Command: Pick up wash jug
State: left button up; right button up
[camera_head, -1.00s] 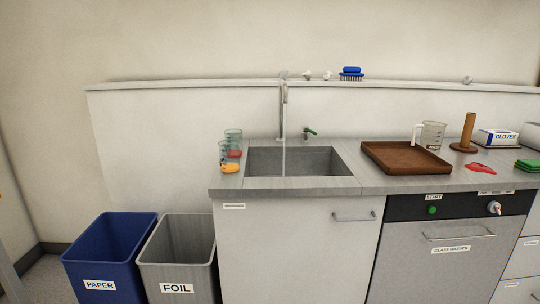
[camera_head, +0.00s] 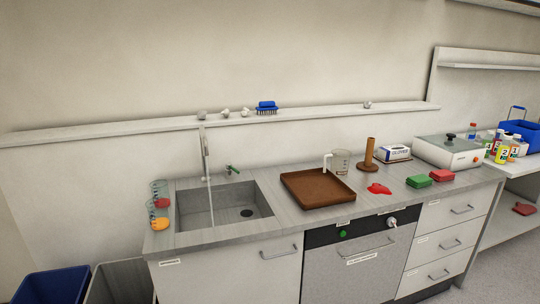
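The wash jug (camera_head: 341,162) is a clear jug with a white handle on its left side. It stands upright on the counter behind the brown tray (camera_head: 318,188), close to the tray's back right edge. Whether it touches the tray is hard to tell. Neither of my grippers shows in the head view.
A sink (camera_head: 222,206) with running tap lies left of the tray. Glasses (camera_head: 160,200) with orange and red contents stand at its left.

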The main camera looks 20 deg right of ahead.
aim_at(340, 158)
jog(key=i+l+u, duration=0.2)
jog(key=l, duration=0.45)
jog(key=i+l+u, duration=0.25)
jog(key=l, duration=0.45)
jog(key=i+l+u, duration=0.2)
jog(key=l, duration=0.5)
jog(key=i+l+u, duration=0.1)
jog(key=l+u, duration=0.15)
jog(key=l, duration=0.45)
jog(key=l+u, duration=0.2)
jog(key=l, duration=0.55)
jog(key=i, duration=0.05)
